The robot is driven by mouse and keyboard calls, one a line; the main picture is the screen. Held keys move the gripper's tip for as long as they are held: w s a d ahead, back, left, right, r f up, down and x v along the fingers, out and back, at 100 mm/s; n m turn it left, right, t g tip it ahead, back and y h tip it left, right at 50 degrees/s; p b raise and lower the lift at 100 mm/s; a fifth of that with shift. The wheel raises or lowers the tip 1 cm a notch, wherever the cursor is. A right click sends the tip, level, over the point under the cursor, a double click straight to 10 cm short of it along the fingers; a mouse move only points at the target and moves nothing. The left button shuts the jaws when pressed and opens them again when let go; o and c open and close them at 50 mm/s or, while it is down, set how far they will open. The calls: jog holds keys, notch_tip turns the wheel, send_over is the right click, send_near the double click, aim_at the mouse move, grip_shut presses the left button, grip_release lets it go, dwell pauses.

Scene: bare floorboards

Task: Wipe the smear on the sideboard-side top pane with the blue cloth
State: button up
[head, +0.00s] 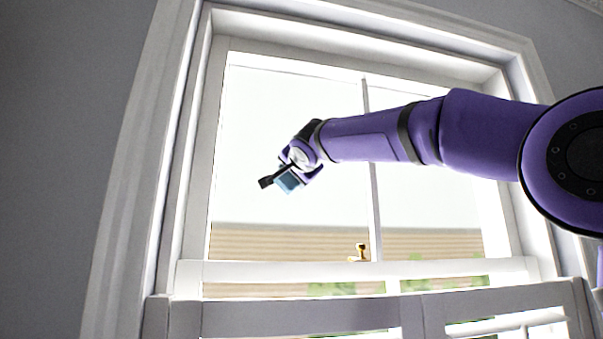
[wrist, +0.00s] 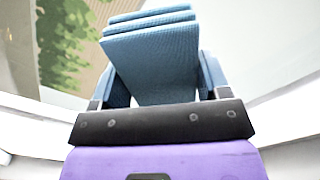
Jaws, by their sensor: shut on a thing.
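My gripper (head: 277,179) is shut on the blue cloth (head: 290,181). In the wrist view the cloth (wrist: 152,62) is folded in layers between the two fingers. In the head view my gripper is in front of the left top pane (head: 260,120) of the window, around its middle height. I cannot tell whether the cloth touches the glass. No smear can be made out on the left pane or on the right top pane (head: 430,210); the glass is very bright and my arm covers part of it.
A thin vertical bar (head: 375,215) parts the two top panes. A brass latch (head: 360,252) sits on the middle rail (head: 280,272). White frame sides stand out around the glass, and a lower sash (head: 300,318) is below. No sideboard shows.

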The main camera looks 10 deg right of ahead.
dwell(0.3)
jog(key=s, duration=0.6)
dwell(0.4)
jog(key=shift+s, duration=1.5)
